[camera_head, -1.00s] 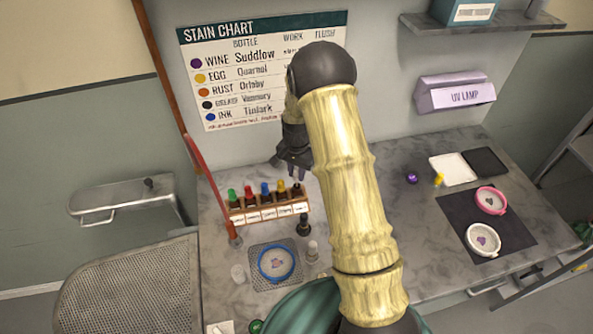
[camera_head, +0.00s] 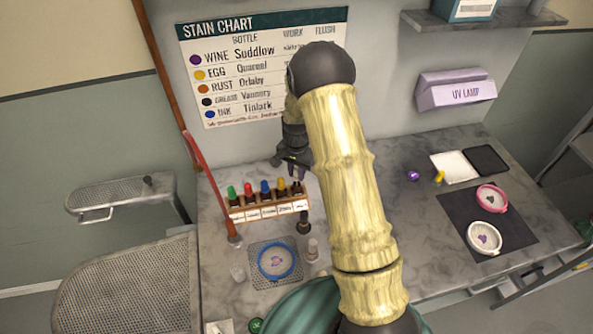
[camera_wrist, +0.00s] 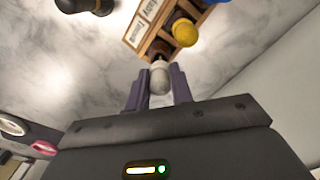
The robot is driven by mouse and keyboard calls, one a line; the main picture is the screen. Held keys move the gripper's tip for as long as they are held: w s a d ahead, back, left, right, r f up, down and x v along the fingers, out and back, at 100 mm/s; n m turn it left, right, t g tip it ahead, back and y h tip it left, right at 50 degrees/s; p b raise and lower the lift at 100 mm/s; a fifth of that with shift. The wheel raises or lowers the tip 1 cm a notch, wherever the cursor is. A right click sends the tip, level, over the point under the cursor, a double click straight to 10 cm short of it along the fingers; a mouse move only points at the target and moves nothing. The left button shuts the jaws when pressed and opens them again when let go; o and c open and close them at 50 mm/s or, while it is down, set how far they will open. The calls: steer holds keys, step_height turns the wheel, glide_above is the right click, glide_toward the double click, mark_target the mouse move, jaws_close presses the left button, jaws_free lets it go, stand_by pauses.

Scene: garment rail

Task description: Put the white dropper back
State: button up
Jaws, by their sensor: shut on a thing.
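In the wrist view, my gripper (camera_wrist: 158,88) has its two purple fingers closed on the white dropper (camera_wrist: 159,77). The dropper's rounded white bulb faces the camera. It is lined up with a brown bottle (camera_wrist: 160,49) in the end slot of the wooden rack (camera_wrist: 146,38). I cannot tell whether the dropper is fully seated in that bottle. In the head view, my gripper (camera_head: 297,172) is over the right end of the rack (camera_head: 266,211), and the white dropper is hidden there by the fingers.
The rack also holds bottles with green, red, blue and yellow (camera_head: 281,185) tops. A blue hoop (camera_head: 293,262) lies on a mesh mat. The counter right of my arm has free room.

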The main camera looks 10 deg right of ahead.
steer(key=shift+f+b, duration=0.75)
steer(key=shift+f, duration=0.6)
stand_by(0.3)
steer(key=o, duration=1)
steer(key=shift+r+p, duration=2.55)
steer(key=shift+r, duration=1.25)
steer(key=shift+r, duration=0.1)
